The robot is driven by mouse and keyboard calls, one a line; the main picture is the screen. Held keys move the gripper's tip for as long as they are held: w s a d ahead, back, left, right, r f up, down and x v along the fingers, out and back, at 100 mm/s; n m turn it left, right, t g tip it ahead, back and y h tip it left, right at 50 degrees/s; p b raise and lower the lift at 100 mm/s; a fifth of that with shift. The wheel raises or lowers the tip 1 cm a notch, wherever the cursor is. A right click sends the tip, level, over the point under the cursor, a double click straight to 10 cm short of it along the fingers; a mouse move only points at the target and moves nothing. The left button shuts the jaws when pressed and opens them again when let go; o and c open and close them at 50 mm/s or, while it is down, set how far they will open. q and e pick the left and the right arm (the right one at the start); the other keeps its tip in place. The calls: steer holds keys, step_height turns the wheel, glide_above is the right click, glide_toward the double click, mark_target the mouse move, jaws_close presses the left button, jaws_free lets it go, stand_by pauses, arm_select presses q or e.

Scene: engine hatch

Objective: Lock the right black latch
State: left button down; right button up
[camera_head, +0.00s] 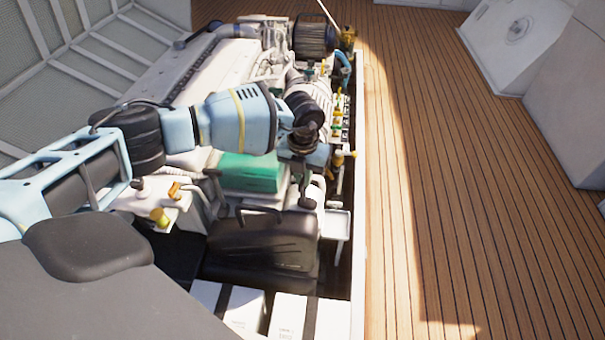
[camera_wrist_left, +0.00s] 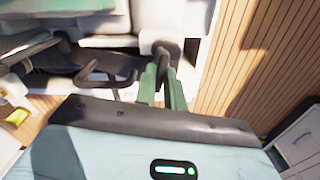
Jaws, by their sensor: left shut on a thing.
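A black case (camera_head: 265,245) with a carrying handle sits in the engine bay in the head view. My left gripper (camera_head: 305,198) points down at its right rear corner. In the left wrist view, my left gripper's two greenish fingers (camera_wrist_left: 163,88) are close together on a small dark piece, which looks like the right black latch (camera_wrist_left: 165,58). The fingers cover part of it, so I cannot tell whether it is locked. The case's black handle (camera_wrist_left: 108,76) shows left of the fingers. My right gripper is in neither view.
White boxes with black straps (camera_head: 238,306) stand in front of the case. A green box (camera_head: 248,172) and engine parts lie behind it. The hatch's pale edge (camera_head: 359,220) runs along the right, with clear wooden deck (camera_head: 450,200) beyond.

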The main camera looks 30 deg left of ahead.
arm_select(q)
steer(key=shift+r+m+p, duration=0.1)
steer(key=shift+m+p, duration=0.2)
steer(key=shift+m, duration=0.6)
steer(key=m, duration=0.2)
steer(key=shift+m+p, duration=0.3)
steer(key=shift+m, duration=1)
steer(key=m, duration=0.2)
steer(key=shift+m, duration=0.4)
steer(key=m, duration=0.4)
steer(key=shift+m, duration=1.1)
